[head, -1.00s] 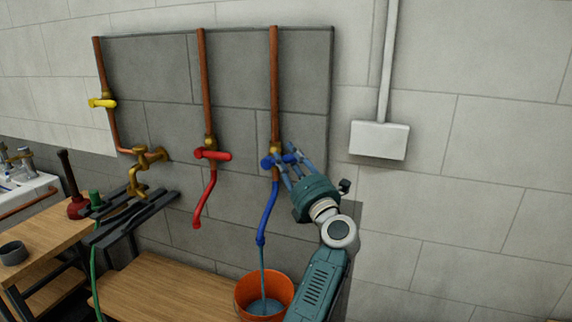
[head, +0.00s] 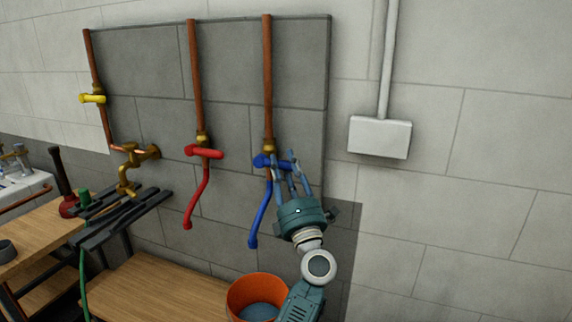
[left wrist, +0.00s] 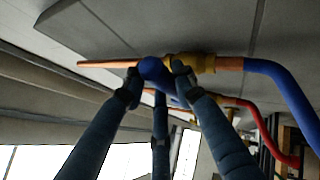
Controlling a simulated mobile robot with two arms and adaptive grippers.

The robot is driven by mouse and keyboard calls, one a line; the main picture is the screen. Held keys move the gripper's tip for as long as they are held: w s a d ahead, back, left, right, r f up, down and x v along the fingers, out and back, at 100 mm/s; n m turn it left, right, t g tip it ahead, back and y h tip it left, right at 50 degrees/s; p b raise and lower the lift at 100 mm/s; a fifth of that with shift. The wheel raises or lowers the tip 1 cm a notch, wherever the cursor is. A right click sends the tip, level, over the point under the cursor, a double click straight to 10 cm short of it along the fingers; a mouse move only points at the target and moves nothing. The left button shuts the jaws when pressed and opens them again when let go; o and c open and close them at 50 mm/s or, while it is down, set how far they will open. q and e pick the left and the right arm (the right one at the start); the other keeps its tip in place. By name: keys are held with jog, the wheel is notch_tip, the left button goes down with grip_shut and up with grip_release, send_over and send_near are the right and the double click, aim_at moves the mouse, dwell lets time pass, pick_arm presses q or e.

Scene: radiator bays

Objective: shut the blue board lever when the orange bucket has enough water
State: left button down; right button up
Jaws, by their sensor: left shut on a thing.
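The blue board lever (head: 261,162) sits on the right-hand copper pipe of the grey board. My left gripper (head: 282,158) is shut on it; the fingers hide its right part. In the left wrist view the fingers (left wrist: 156,82) close around the round blue lever end (left wrist: 152,68) beside a brass fitting. The blue spout (head: 259,218) hangs below, and no water runs from it. The orange bucket (head: 243,292) stands beneath on the wooden bench, with water (head: 260,312) inside; its lower part is cut off by the frame. My right gripper is not in view.
A red lever (head: 204,152) with a red spout and a yellow lever (head: 93,98) are on the pipes to the left. A brass tap (head: 130,165) is above black bars. A white box (head: 380,137) is on the right wall.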

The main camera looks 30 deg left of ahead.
pick_arm(q)
jog(key=c, duration=1.4)
grip_release()
jog(key=shift+a+f, duration=0.1)
jog(key=shift+o, duration=0.2)
jog(key=v, duration=1.2)
